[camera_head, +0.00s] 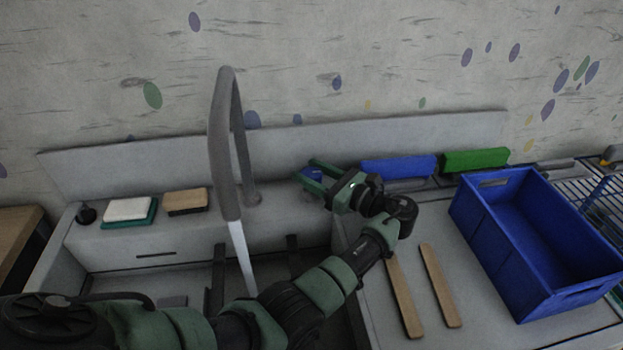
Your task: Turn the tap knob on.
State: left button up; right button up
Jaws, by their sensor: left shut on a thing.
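The tap's tall grey spout (222,150) arches over the sink basin (180,285). A pale stream of water (241,255) runs from its mouth down into the basin. The fingers hide part of the knob. My left arm crosses in front of the basin and hides much of its front. My right gripper is not in view.
A white sponge on a green one (128,210) and a tan sponge (186,201) lie on the left ledge. Blue (398,167) and green (474,160) blocks stand at the back right. A blue crate (478,233) and two wooden strips (440,286) lie on the right counter.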

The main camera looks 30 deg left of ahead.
pick_arm(q)
jog(key=shift+r+n+g, duration=0.1)
jog(key=shift+n+g, duration=0.2)
jog(key=shift+g, duration=0.2)
jog(key=o, duration=1.4)
jog(key=shift+c, duration=0.2)
jog(key=shift+a, duration=0.1)
